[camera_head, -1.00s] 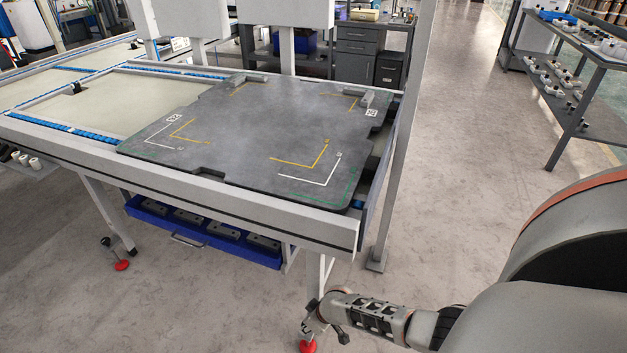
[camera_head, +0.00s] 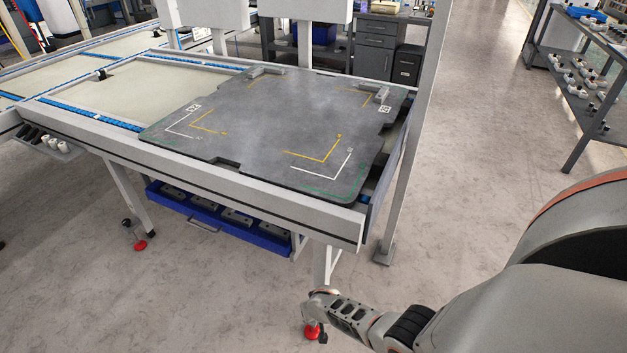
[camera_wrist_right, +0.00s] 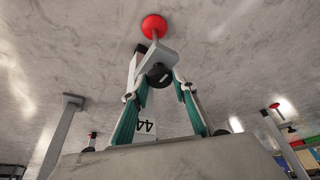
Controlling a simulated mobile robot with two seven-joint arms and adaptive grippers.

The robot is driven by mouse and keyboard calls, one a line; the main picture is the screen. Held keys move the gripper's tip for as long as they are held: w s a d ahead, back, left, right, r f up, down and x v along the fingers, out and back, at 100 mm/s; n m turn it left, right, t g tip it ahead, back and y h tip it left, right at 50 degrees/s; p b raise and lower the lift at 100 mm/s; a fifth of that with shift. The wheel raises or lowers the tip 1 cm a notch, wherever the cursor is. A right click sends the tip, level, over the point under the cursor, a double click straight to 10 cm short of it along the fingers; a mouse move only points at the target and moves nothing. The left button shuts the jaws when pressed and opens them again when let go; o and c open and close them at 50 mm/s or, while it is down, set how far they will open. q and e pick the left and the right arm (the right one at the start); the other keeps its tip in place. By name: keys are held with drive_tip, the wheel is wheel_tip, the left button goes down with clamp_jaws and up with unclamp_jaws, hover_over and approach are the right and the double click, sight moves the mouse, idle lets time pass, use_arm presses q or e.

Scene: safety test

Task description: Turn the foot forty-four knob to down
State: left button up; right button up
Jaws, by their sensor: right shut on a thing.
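The foot forty-four shows in the right wrist view, with a red pad (camera_wrist_right: 154,25) on the floor, a grey bracket (camera_wrist_right: 152,62) and a black knob (camera_wrist_right: 158,74). A white tag (camera_wrist_right: 146,127) reading 44 appears upside down there. My right gripper (camera_wrist_right: 158,80) has its two teal-padded fingers on either side of the knob and is shut on it. In the head view the right gripper (camera_head: 318,301) is low by the table leg, just above the red pad (camera_head: 312,332). Which way the knob is set I cannot tell. My left gripper is not in view.
A table with a dark grey plate (camera_head: 270,130) stands above the foot. A blue tray (camera_head: 220,222) hangs beneath it. Another red foot (camera_head: 140,245) is at the left. The floor to the right is open up to a shelf (camera_head: 585,90).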

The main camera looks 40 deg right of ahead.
drive_tip(key=shift+s+f, duration=0.15)
drive_tip(key=o, duration=0.8)
drive_tip(key=shift+a+r, duration=0.1)
drive_tip(key=shift+r, duration=0.1)
drive_tip(key=shift+s+a+r, duration=0.15)
drive_tip(key=shift+a+r, duration=0.05)
drive_tip(key=shift+r, duration=0.5)
drive_tip(key=v, duration=1)
drive_tip(key=shift+s+d+r, duration=0.1)
